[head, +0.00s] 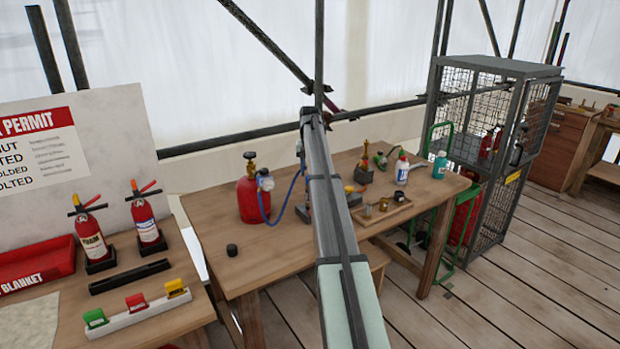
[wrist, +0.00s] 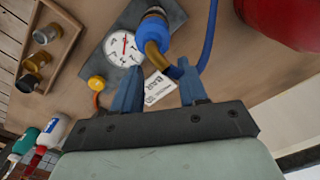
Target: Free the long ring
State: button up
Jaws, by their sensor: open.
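A shallow wooden tray (wrist: 58,20) at the upper left of the wrist view holds several small brass and grey ring-like fittings (wrist: 46,34); I cannot tell which is the long ring. A brass elbow (wrist: 155,62) with a blue collar (wrist: 154,27) stands on a grey plate beside a white dial gauge (wrist: 123,46). My gripper (wrist: 158,68) is open, its two blue fingers apart, with the elbow's lower end showing between and beyond the tips. I cannot tell whether they touch. In the head view my arm hides the gripper.
A red cylinder (head: 262,203) with a blue hose (head: 284,206) stands left of my arm. The tray (head: 395,215) lies to the right on the same bench, with bottles (head: 401,170) behind. A mesh cage (head: 490,150) stands further right. The bench's front left is mostly clear.

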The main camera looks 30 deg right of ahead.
notch_tip(320, 180, up, 10)
dwell(0.4)
jog(key=shift+f, duration=0.15)
